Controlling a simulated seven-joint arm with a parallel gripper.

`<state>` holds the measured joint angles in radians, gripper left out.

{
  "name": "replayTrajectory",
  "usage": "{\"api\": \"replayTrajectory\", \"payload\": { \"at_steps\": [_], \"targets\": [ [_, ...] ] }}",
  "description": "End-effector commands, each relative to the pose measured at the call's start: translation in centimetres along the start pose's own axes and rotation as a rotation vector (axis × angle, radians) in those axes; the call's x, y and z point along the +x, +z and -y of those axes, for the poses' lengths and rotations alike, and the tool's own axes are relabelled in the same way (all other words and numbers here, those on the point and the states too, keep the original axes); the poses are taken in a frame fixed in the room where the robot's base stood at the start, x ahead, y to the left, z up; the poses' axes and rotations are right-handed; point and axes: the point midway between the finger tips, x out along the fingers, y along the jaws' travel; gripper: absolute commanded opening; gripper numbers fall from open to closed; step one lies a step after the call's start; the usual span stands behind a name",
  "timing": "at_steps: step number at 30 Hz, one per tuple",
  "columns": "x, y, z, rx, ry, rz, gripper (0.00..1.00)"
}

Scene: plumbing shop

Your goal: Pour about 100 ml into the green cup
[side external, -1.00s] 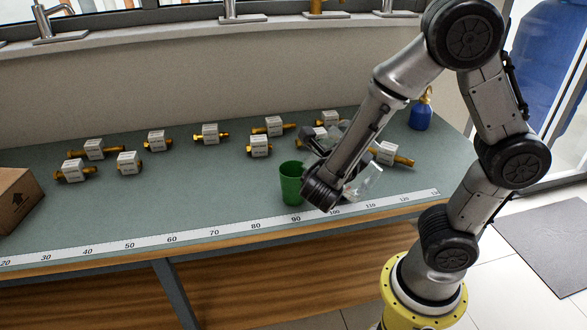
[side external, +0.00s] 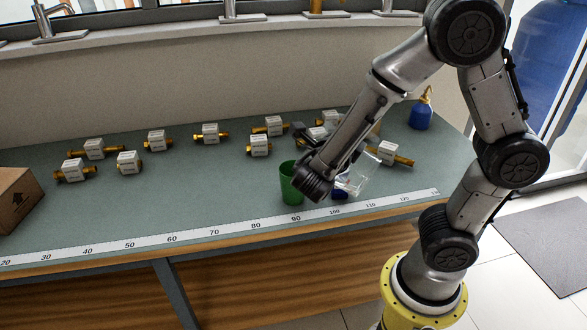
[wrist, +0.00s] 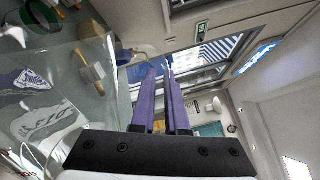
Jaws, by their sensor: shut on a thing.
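The green cup (side external: 290,184) stands upright on the bench near the front edge, just left of my wrist. Its rim also shows at the top left of the wrist view (wrist: 30,22). A clear container (side external: 358,176) is tilted to the right of the cup, partly behind my arm. It fills the left of the wrist view (wrist: 62,98), with printed marks on its wall. My gripper (wrist: 161,68) is shut on the clear container; the exact grip is hard to see. In the side view my arm hides most of the gripper. I cannot make out the liquid level or any stream.
Several brass fittings with white blocks (side external: 210,133) lie across the bench, some close behind my wrist. A blue bottle (side external: 421,115) stands at the back right. A cardboard box (side external: 17,198) sits at the left. A ruler strip (side external: 150,242) runs along the front edge.

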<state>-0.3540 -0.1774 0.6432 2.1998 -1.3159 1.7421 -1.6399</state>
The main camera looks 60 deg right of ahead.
Motion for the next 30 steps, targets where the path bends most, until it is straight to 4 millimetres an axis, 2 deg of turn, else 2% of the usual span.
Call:
{"api": "replayTrajectory", "payload": {
  "at_steps": [30],
  "targets": [
    [0.01, 0.71, 0.18, -0.036, -0.005, 0.002, 0.00]
  ]
}}
